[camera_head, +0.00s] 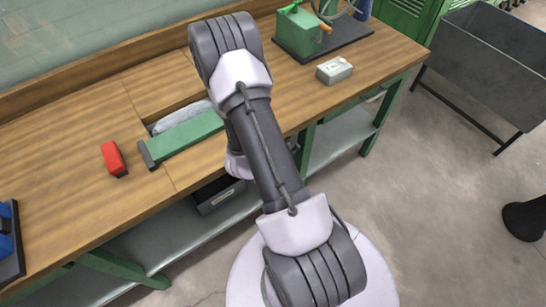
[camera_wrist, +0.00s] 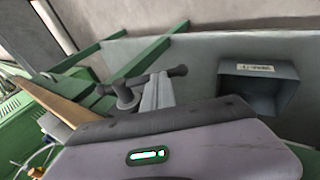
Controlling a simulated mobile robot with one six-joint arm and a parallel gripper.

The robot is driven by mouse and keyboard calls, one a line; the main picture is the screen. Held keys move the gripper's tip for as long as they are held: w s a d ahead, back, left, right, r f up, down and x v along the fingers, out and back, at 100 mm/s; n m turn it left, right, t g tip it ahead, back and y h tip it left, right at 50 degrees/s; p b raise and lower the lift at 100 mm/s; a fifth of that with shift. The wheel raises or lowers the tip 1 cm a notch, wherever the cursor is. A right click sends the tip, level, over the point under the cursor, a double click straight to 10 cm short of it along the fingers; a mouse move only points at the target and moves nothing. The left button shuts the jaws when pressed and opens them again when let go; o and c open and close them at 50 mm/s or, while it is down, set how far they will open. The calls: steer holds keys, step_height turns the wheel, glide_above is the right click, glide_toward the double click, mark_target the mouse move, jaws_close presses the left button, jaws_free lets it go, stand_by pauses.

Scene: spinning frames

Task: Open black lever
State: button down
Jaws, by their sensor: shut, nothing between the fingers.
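A long green bar (camera_head: 188,138) lies along the front of the wooden workbench, beside an opening in the top. A short black piece (camera_head: 147,155) sits at its left end; this may be the black lever, but I cannot tell for sure. My gripper is hidden behind my arm in the head view. In the wrist view my gripper (camera_wrist: 157,88) is shut and empty, pointing toward the grey area under the bench. Dark rounded parts show around its fingers there; I cannot tell whether they touch anything.
The bench carries a red block (camera_head: 114,158), a small grey box (camera_head: 334,71) and a green machine (camera_head: 298,33) on a dark base. A dark labelled bin (camera_wrist: 259,87) stands on the lower shelf.

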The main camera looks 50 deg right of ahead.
steer(key=shift+a+f+h+b, duration=0.3)
steer(key=shift+f+h+b, duration=0.3)
steer(key=shift+f+h, duration=0.3)
steer(key=shift+s+d+f+n+g+h+b, duration=0.15)
steer(key=shift+s+d+f+g+h+b, duration=0.1)
steer(key=shift+d+f+h+b, duration=0.65)
steer(key=shift+s+d+f+n+g+h+b, duration=0.15)
steer(key=shift+d+f+g+h+b, duration=0.1)
steer(key=shift+d+f+h+b, duration=0.65)
steer(key=shift+a+f, duration=0.2)
steer(key=shift+f, duration=0.05)
